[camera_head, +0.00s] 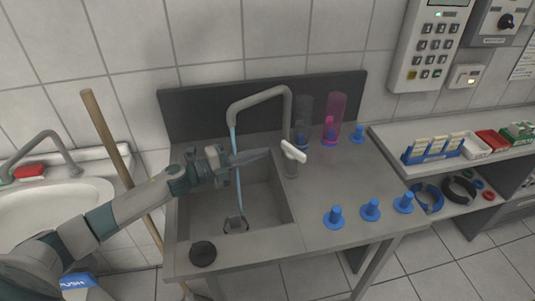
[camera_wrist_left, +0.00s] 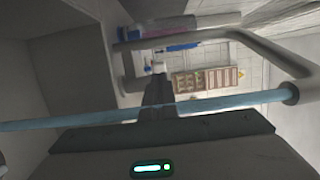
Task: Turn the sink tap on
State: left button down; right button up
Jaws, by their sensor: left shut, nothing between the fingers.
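The sink tap (camera_head: 262,94) is a grey curved pipe at the back of the sink basin (camera_head: 262,205). Its white lever handle (camera_head: 293,152) sits at a tilt on the tap's post, right of the basin. A light blue stream of water (camera_head: 236,170) runs from the spout down into the basin. My left gripper (camera_head: 268,154) is shut and empty, its tips just left of the handle; I cannot tell if they touch. In the left wrist view the shut fingers (camera_wrist_left: 157,95) point toward the post, and the stream (camera_wrist_left: 200,106) crosses the picture from the spout (camera_wrist_left: 275,62).
A pink cylinder (camera_head: 335,118) and a dark clear cylinder (camera_head: 304,118) stand behind the handle. Several blue stoppers (camera_head: 370,209) stand on the counter at right. A black round piece (camera_head: 203,253) lies at the front edge. A wooden stick (camera_head: 108,140) leans at left.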

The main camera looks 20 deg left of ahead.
pick_arm(q)
jog(key=shift+b+v, duration=0.35)
jog(key=shift+v, duration=1.15)
pick_arm(e)
jog(key=shift+f, duration=0.6)
